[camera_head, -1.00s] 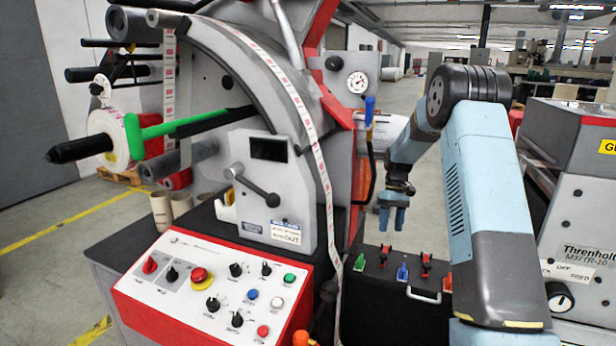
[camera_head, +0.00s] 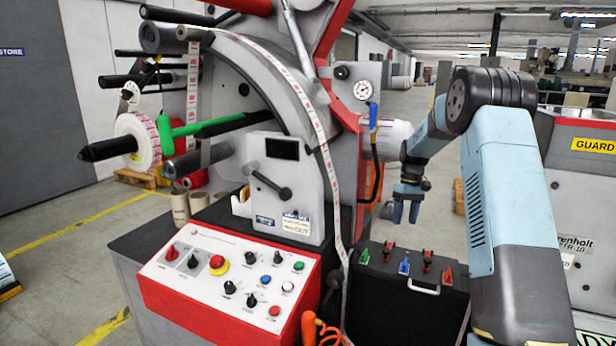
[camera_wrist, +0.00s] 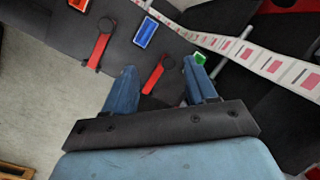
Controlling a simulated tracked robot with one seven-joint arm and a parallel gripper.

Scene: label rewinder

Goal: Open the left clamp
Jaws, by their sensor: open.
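Two red-handled clamps stand on top of the black box. The left clamp (camera_head: 388,251) is between the green and blue pieces, and the right clamp (camera_head: 427,260) is beyond the blue one. My gripper (camera_head: 406,211) hangs above the box, fingers down, open and empty. In the wrist view my gripper (camera_wrist: 160,70) has its two blue fingers apart. The left clamp's red handle (camera_wrist: 154,76) shows in the gap between them, apparently below the fingertips. The right clamp (camera_wrist: 99,48) lies further left there. I cannot tell whether either clamp is open.
The box also carries a green piece (camera_head: 363,256), a blue piece (camera_head: 404,266) and a red-orange piece (camera_head: 447,275). The rewinder's red control panel (camera_head: 232,285) and a printed label strip (camera_head: 334,190) are at the left. Floor shows beside the box.

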